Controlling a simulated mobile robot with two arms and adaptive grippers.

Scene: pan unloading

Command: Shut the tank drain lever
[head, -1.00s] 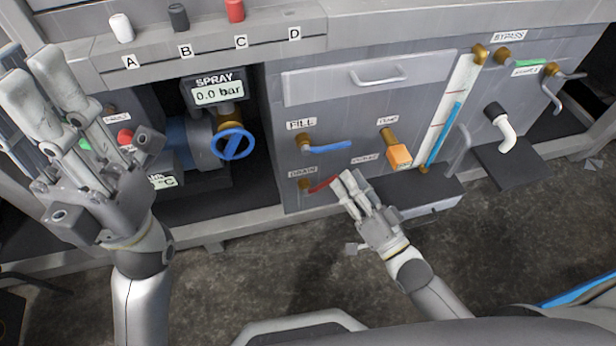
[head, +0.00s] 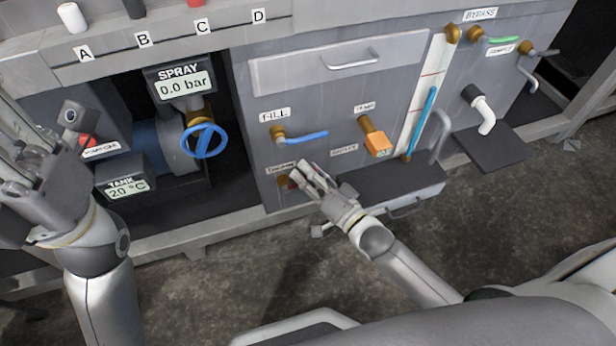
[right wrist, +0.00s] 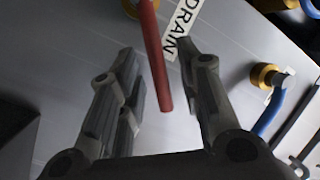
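The red drain lever (right wrist: 156,60) runs between the two finger sides of my right gripper (right wrist: 158,68) in the right wrist view. The fingers stand apart, with visible gaps on both sides of the lever. The DRAIN label (right wrist: 186,22) is beside it. In the head view, my right gripper (head: 308,172) is at the lower left of the panel and hides most of the lever; a little red (head: 293,184) shows. My left gripper (head: 22,160) is at the left edge, partly cut off, away from the lever.
The blue fill lever (head: 305,136) is just above my right gripper. An orange-handled pump valve (head: 376,141), a dark ledge (head: 390,180) and a grey handle (head: 440,122) are to the right. A blue spray wheel (head: 204,140) is to the left.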

